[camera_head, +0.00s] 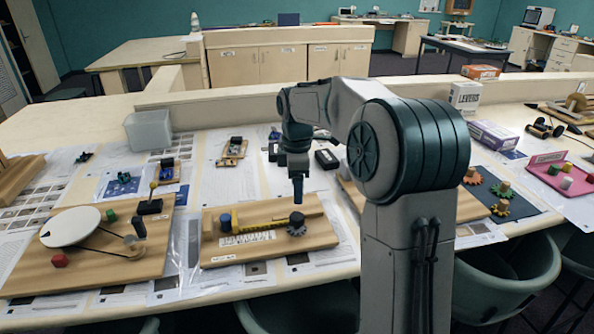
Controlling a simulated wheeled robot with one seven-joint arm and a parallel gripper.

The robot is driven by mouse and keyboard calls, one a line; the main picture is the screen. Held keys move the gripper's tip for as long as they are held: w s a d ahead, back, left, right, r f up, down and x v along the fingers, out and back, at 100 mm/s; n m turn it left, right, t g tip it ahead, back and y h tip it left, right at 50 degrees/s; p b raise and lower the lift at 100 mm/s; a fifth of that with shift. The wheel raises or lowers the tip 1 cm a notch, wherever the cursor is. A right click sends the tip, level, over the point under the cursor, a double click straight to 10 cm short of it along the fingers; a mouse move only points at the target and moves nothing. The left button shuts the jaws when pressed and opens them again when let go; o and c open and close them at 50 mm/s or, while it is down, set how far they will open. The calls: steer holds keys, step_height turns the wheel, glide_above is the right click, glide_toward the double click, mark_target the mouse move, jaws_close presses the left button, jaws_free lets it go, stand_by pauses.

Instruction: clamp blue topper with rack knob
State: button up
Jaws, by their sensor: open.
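The wooden rack board (225,258) lies on the table in front of me. The blue topper (225,222) stands near its left end, beside a dark upright cylinder (208,222). A yellow toothed rack (262,228) runs from near the blue topper to a dark gear with the rack knob (297,217) on top, at the board's right. A gap seems to show between the topper and the rack, but its size is hard to tell. My gripper (298,200) points down just above the rack knob, open. Its fingers look narrow from here, and any contact with the knob is unclear.
Left stands another board (100,268) with a white disc and small pegs. Behind are a clear bin (148,130) and small models on paper sheets. Right, partly behind my arm, are coloured gears (500,207) on a dark mat and a pink tray (555,185).

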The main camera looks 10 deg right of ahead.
step_height(320, 180, up, 5)
steer(key=shift+f, duration=0.1)
stand_by(0.4)
